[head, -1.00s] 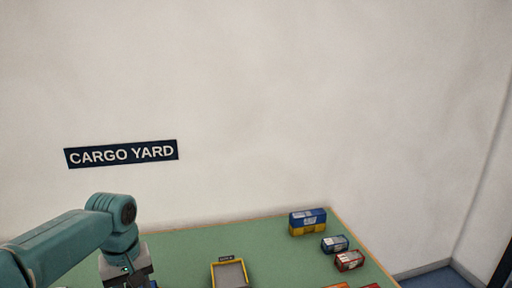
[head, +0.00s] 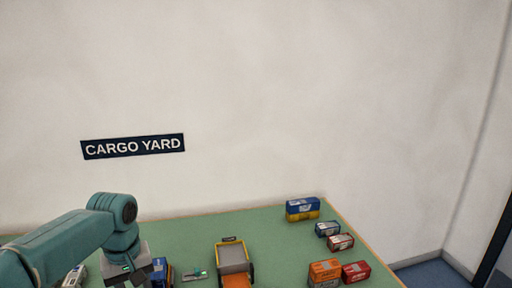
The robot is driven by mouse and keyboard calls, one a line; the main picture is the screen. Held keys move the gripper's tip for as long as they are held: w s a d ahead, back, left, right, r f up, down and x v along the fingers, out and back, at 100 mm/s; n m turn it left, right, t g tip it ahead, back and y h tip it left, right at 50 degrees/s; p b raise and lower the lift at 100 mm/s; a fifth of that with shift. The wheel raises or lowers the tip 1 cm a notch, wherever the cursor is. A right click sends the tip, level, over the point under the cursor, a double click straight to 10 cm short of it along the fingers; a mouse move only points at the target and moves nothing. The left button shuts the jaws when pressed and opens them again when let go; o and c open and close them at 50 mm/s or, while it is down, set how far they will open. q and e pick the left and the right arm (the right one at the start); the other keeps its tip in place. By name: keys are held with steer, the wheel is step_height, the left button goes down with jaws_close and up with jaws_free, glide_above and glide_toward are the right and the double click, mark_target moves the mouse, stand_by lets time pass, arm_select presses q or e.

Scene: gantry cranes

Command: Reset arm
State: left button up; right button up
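My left arm (head: 70,238) comes in from the left, with its wrist bent down over the green table (head: 190,235). Its grey gripper body (head: 125,268) points down at the bottom edge, and the fingertips are not visible. My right arm and gripper are out of view. A yellow-rimmed, grey-bedded tray (head: 233,258) with orange below it stands right of the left gripper. A blue box (head: 161,270) stands close beside the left gripper; I cannot tell whether they touch.
A blue box on a yellow one (head: 302,209) stands at the back right. A blue box (head: 327,229), a red-and-white box (head: 341,242), an orange box (head: 325,272) and a red box (head: 356,271) stand nearer. A CARGO YARD sign (head: 133,146) hangs on the wall. The table's back middle is clear.

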arm_select(q)
steer(key=s+d+f+m+h, duration=0.15)
steer(key=d+f, duration=0.25)
steer(key=f, duration=0.7)
steer(key=s+d+f+m+h, duration=0.15)
steer(key=d+f, duration=0.25)
steer(key=f, duration=0.7)
steer(key=s+d+f, duration=0.3)
steer(key=s+f, duration=0.3)
steer(key=s, duration=0.4)
steer(key=s+d+f+m+h, duration=0.1)
steer(key=s+d+f, duration=0.2)
steer(key=s+f, duration=0.4)
steer(key=s, duration=0.3)
